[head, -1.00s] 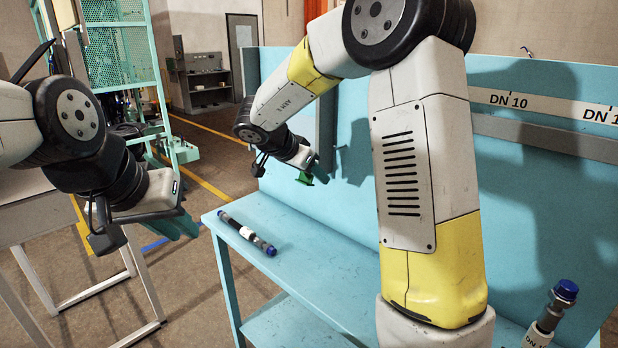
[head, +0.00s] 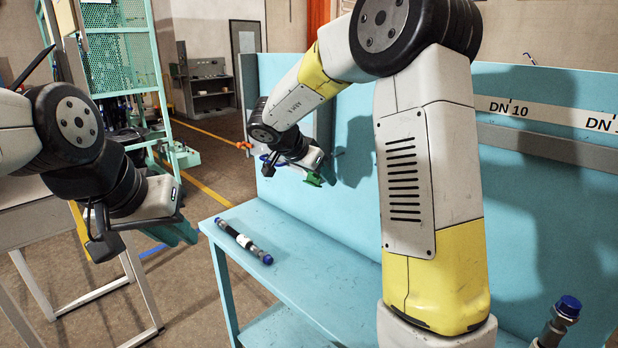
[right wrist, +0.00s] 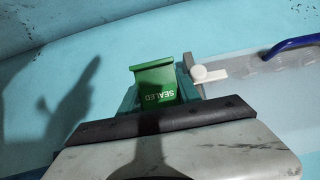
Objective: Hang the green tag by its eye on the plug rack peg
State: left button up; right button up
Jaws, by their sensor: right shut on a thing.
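The green tag (right wrist: 158,84), marked SEALED, is held in my right gripper (right wrist: 160,92), which is shut on it. In the right wrist view its flanged end points up and away from the jaws. Its eye cannot be made out. A short cream peg (right wrist: 207,74) stands just right of the tag, on a grey plate; I cannot tell whether they touch. In the head view the tag (head: 313,179) is small, below my right gripper near the blue back panel. My left gripper (head: 178,232) hangs left of the bench, away from the tag; its finger opening is unclear.
A blue curved hook (right wrist: 290,46) sticks out at the right of the wrist view. A dark hose (head: 242,241) lies on the bench's left end. A blue-capped hose (head: 566,308) stands at front right. The blue back panel (head: 540,180) bounds the bench behind.

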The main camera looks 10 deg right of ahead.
jog(key=shift+w+d+f, duration=0.2)
jog(key=shift+w+d, duration=0.4)
jog(key=shift+d, duration=0.2)
jog(key=shift+w+d+f, duration=0.25)
jog(key=shift+w+d, duration=0.4)
jog(key=shift+d, duration=0.15)
jog(key=shift+w+d+f, duration=0.2)
jog(key=shift+w+d, duration=0.4)
jog(key=shift+d, duration=0.2)
jog(key=o, duration=1.4)
